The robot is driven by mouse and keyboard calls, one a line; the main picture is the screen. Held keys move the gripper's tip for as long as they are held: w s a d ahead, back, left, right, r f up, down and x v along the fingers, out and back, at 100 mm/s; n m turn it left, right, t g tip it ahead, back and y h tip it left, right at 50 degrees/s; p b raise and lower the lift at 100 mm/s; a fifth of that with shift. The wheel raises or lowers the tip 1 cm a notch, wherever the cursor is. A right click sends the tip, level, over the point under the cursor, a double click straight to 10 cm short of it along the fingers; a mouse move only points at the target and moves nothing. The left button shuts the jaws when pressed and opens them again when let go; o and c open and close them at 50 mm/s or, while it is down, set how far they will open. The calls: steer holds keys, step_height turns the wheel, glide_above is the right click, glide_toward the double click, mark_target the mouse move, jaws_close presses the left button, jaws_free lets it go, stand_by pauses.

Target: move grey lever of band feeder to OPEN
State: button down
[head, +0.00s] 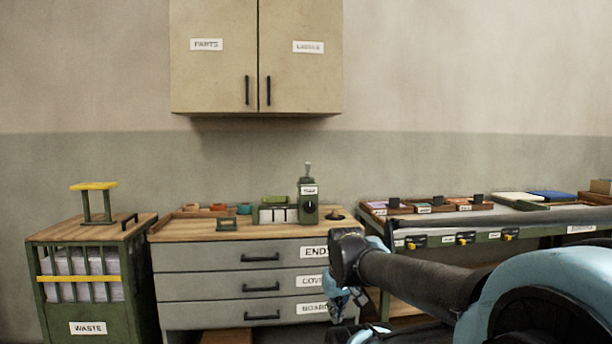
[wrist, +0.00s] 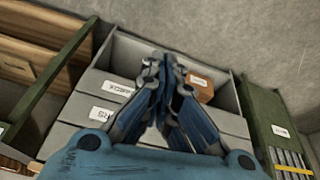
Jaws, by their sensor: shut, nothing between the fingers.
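A green upright device (head: 308,201) with a white label and a dark round knob stands at the back right of the wooden-topped drawer cabinet. A small grey lever (head: 308,169) sticks up from its top; this may be the band feeder, but the label is too small to read. My gripper (head: 342,304) hangs in front of the cabinet's right side, below the worktop and well apart from the device. In the wrist view my gripper (wrist: 163,62) has its fingers drawn together with nothing between them. The device and lever are not recognisable in the wrist view.
The drawer cabinet (head: 211,283) has several grey drawers. A green waste bin (head: 88,311) stands at left, and a long bench (head: 465,222) with trays at right. A wall cupboard (head: 228,60) hangs above. The worktop's front left is fairly clear.

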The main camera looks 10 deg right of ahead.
steer(key=w+r+n+t, duration=0.5)
steer(key=w+r, duration=0.4)
steer(key=w, duration=0.4)
steer(key=w+r+n+t, duration=0.6)
steer(key=w+r+t, duration=0.1)
steer(key=w, duration=0.6)
steer(key=w+a+r+n+t, duration=0.1)
steer(key=w+r+n+t, duration=0.4)
steer(key=w+r, duration=0.5)
steer(key=shift+w+r+t, duration=0.3)
steer(key=shift+w+t, duration=0.8)
steer(key=shift+w, duration=0.5)
steer(key=shift+a, duration=0.1)
glide_toward(307, 172)
steer(key=w+r, duration=0.2)
steer(key=w+a+r, duration=0.1)
steer(key=w+r, duration=0.1)
steer(key=r, duration=0.1)
steer(key=shift+w+a+r, duration=0.1)
steer(key=shift+w, duration=0.2)
